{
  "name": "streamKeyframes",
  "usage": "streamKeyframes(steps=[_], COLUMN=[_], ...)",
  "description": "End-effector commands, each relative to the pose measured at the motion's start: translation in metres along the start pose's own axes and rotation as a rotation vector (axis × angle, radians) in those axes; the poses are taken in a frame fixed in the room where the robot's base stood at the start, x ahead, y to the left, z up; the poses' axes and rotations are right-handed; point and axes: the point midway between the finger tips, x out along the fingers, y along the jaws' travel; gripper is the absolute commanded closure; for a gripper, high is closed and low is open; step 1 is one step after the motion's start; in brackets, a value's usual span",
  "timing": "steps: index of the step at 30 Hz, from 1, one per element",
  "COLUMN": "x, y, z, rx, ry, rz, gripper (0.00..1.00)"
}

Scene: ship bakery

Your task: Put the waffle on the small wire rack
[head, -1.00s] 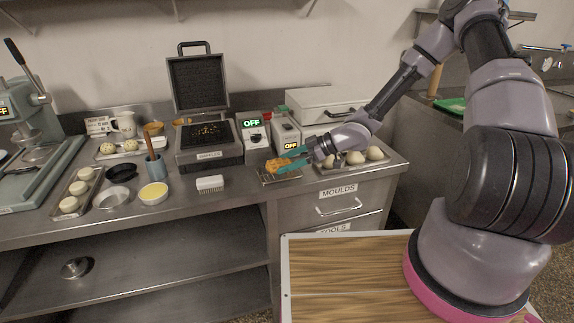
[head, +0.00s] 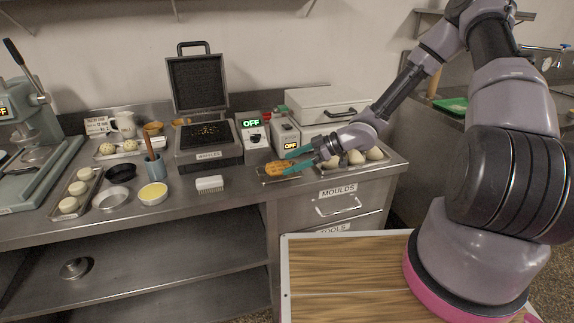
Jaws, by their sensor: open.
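The golden-brown waffle (head: 277,168) lies on the small wire rack (head: 264,180) on the steel counter, in front of the control boxes. The rack is mostly covered by the waffle, and part of its front edge shows. My gripper (head: 288,162) is open, with its teal fingers spread apart at the right end of the waffle. It holds nothing. Whether a finger touches the waffle is too small to tell.
The open waffle iron (head: 208,150) stands at the back left of the rack. A tray of dough balls (head: 345,169) sits just right of the rack, under my wrist. The counter front between brush and rack is clear.

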Motion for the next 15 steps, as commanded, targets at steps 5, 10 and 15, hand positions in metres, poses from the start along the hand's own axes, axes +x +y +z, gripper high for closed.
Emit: streamKeyframes(steps=[5, 10, 15], x=[-0.042, -0.074, -0.093], y=[0.001, 0.001, 0.000], z=[0.000, 0.000, 0.000], rx=[-0.002, -0.001, -0.001], ry=[-0.003, -0.002, -0.001], rz=[0.004, 0.003, 0.001], gripper=[0.00, 0.00, 0.00])
